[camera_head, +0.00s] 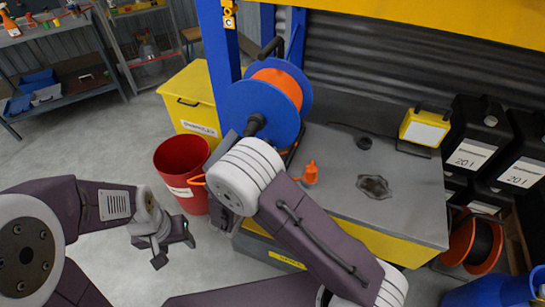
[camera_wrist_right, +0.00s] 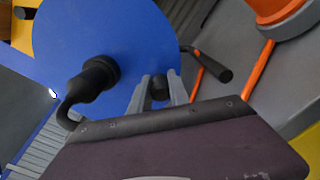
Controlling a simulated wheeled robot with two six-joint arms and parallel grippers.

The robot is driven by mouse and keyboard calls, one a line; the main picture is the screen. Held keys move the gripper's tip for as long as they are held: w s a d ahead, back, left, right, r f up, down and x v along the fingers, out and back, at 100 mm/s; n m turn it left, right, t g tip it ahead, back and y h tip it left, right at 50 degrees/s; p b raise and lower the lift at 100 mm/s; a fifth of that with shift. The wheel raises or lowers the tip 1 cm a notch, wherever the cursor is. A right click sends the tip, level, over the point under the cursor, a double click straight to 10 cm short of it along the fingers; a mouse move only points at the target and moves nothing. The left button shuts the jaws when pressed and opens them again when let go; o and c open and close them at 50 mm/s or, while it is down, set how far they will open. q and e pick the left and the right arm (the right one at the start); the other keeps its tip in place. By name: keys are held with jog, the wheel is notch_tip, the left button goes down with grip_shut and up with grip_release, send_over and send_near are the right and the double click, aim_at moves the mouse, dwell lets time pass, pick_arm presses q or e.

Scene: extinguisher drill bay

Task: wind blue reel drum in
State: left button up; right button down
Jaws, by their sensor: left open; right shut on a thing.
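The blue reel drum (camera_head: 257,103) stands at the left end of the workbench, wound with orange cable (camera_head: 285,82). In the right wrist view the drum's blue face (camera_wrist_right: 100,35) fills the upper left, with a black hub piece (camera_wrist_right: 93,80) on it. My right gripper (camera_wrist_right: 161,88) is shut on a small black crank knob (camera_wrist_right: 159,86) at the drum's face. In the head view its fingers are hidden behind my wrist. My left gripper (camera_head: 174,250) is open and empty, low over the floor at the left, well apart from the drum.
A red bin (camera_head: 180,160) and a yellow box (camera_head: 195,102) stand left of the bench. The grey benchtop (camera_head: 345,203) bears a small orange object (camera_head: 311,173) and a yellow lamp (camera_head: 424,128). Black canisters (camera_head: 475,148) stand at right. The floor at left is clear.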

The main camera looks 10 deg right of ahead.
jog(key=w+a+m+b, duration=0.1)
jog(key=m+b, duration=0.1)
jog(key=b, duration=0.1)
jog(key=w+a+f+m+b, duration=0.1)
jog(key=a+m+b, duration=0.1)
jog(key=m+b, duration=0.1)
jog(key=w+a+m+b, duration=0.1)
jog(key=m+b, duration=0.1)
jog(key=b, duration=0.2)
jog(key=shift+a+f+m, duration=0.2)
jog(key=shift+a+m, duration=0.1)
jog(key=shift+a, duration=0.05)
jog(key=shift+w+a+r+m+b, duration=0.25)
jog(key=shift+a+m+b, duration=0.15)
jog(key=shift+m+b, duration=0.5)
jog(key=shift+w+a+r+b, duration=0.15)
jog(key=shift+r+b, duration=0.05)
jog(key=shift+b, duration=0.3)
jog(key=c, duration=1.2)
grip_release()
jog(key=shift+r, duration=0.1)
jog(key=shift+c, duration=0.2)
